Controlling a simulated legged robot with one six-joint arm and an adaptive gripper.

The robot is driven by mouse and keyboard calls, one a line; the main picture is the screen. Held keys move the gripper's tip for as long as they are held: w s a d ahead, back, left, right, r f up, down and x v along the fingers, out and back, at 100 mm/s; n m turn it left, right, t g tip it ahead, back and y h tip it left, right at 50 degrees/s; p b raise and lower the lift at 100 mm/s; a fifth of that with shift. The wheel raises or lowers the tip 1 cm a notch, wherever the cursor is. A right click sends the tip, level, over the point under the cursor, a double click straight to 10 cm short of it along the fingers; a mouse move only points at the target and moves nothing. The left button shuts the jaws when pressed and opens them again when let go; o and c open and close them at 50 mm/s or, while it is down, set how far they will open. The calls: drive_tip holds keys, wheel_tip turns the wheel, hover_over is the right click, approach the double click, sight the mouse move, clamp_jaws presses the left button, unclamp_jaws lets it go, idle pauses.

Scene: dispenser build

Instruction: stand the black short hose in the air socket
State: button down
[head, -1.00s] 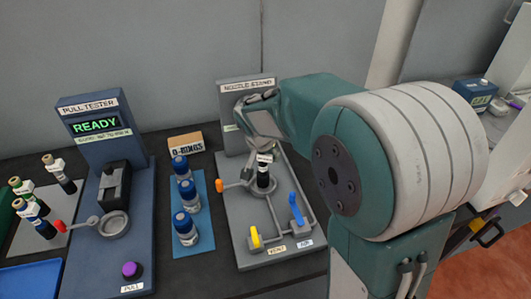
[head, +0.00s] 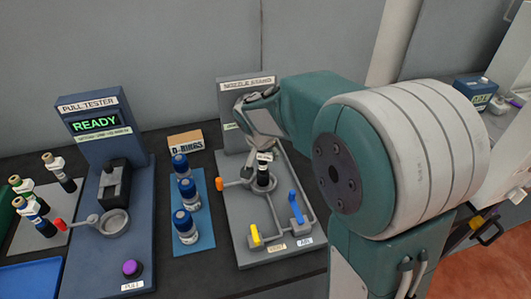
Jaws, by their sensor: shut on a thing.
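The black short hose (head: 263,178) is upright over the round socket (head: 262,190) of the grey nozzle stand (head: 232,245), with a pale tag at its top. My gripper (head: 264,150) is above it, shut on the hose's top end. The fingers and arm partly cover the hose's upper part. Whether the hose's lower end is seated or just above the socket I cannot tell. The stand also has an orange-tipped lever at left, a yellow lever (head: 255,236) and a blue lever (head: 296,208) at front.
Left of the stand, several blue-capped bottles (head: 183,226) stand on a blue mat, with an O-rings box (head: 185,144) behind. The pull tester (head: 118,210) reads READY. Other hoses (head: 60,172) stand on a grey plate at far left. My arm fills the right side.

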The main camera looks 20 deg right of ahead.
drive_tip(key=shift+f, duration=0.5)
drive_tip(key=shift+c, duration=1.8)
unclamp_jaws()
drive_tip(key=v, duration=1.1)
drive_tip(key=s+d+n+t+y, duration=0.1)
drive_tip(key=s+n, duration=0.6)
drive_tip(key=s, duration=1.4)
drive_tip(key=shift+s+d+r+t+y, duration=0.15)
drive_tip(key=shift+d+r+t+y, duration=0.3)
drive_tip(key=shift+y, duration=0.35)
